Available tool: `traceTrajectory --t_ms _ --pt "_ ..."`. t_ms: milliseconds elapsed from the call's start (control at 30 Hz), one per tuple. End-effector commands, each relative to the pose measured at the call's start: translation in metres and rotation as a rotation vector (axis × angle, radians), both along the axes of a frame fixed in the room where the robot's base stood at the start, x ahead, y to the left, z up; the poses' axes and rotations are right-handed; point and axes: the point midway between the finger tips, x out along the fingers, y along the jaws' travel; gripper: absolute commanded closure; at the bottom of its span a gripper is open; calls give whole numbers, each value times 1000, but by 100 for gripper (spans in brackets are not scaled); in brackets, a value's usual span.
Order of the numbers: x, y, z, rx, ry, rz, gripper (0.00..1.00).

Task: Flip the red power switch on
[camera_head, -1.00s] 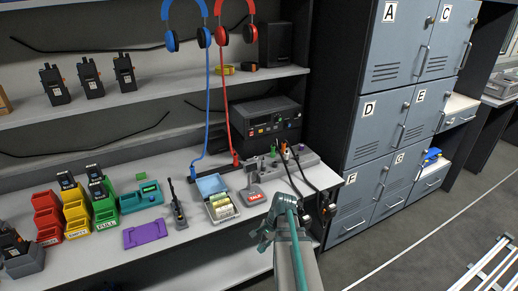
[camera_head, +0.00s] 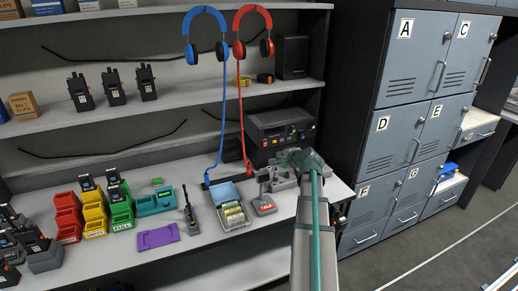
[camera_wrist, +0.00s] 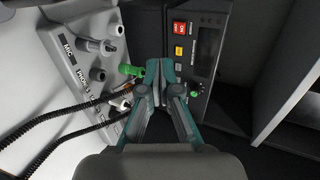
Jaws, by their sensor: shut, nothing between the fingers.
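A black console (camera_head: 282,132) with coloured controls stands at the back of the counter. In the wrist view its panel (camera_wrist: 208,50) carries a small red switch (camera_wrist: 180,28) with pale markings, a yellow button (camera_wrist: 179,51) and a green control (camera_wrist: 195,88). I cannot read from these frames whether the red switch is on or off. My gripper (camera_wrist: 160,66) is shut and empty. It is just in front of the console, below the red switch in the picture and apart from it. In the head view my gripper (camera_head: 272,178) is partly hidden by my arm.
A grey jack box (camera_wrist: 88,80) with a green plug (camera_wrist: 131,70) and black cables lies close left of my fingers. A red-labelled TALK unit (camera_head: 264,205) and an open case (camera_head: 230,208) stand nearby. Headsets hang above; grey lockers (camera_head: 395,140) stand right.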

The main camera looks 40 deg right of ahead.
Motion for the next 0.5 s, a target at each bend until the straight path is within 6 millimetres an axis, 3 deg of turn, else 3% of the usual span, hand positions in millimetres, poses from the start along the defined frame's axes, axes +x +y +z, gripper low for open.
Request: traceTrajectory --t_ms 133,500 --pt "4 -9 8 -21 -34 -22 100" --pt "5 -9 8 -23 -35 -22 100"
